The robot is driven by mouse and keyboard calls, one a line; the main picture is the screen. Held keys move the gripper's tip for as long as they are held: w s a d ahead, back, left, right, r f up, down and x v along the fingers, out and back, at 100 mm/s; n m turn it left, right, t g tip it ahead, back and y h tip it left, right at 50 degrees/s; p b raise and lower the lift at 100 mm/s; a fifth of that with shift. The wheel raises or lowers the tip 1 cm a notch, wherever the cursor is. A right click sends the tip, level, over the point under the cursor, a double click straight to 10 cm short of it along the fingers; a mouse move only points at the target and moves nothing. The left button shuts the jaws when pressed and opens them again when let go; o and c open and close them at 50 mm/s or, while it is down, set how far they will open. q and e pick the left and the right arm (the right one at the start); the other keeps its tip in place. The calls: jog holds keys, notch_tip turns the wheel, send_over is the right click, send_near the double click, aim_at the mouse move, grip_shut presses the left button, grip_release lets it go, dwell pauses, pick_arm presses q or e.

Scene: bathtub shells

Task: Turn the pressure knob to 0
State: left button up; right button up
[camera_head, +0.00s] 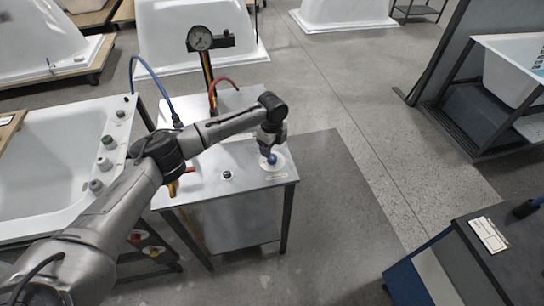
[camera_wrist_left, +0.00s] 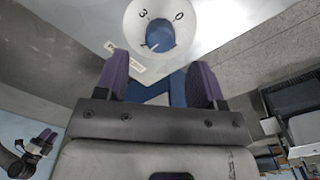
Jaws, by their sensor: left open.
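The pressure knob (camera_head: 271,159) is blue and sits on a round white dial (camera_head: 282,165) at the right front of a metal table. In the left wrist view the blue knob (camera_wrist_left: 160,36) is at the top centre of the white dial (camera_wrist_left: 190,38), which shows the marks 3 and 0. My left gripper (camera_head: 269,149) is right above the knob, pointing down. In the left wrist view my left gripper (camera_wrist_left: 161,80) is open, its purple fingertips apart on both sides below the knob. I cannot tell whether they touch it.
The metal table (camera_head: 235,190) also holds a small black knob (camera_head: 227,175). A pressure gauge (camera_head: 200,39) on a post and a red hose (camera_head: 222,82) stand behind. A white tub (camera_head: 60,150) with several fittings is at left.

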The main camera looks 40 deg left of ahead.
aim_at(272, 159)
pick_arm(q)
jog(key=shift+f+b, duration=0.35)
jog(key=shift+f, duration=2.2)
jog(key=c, duration=0.9)
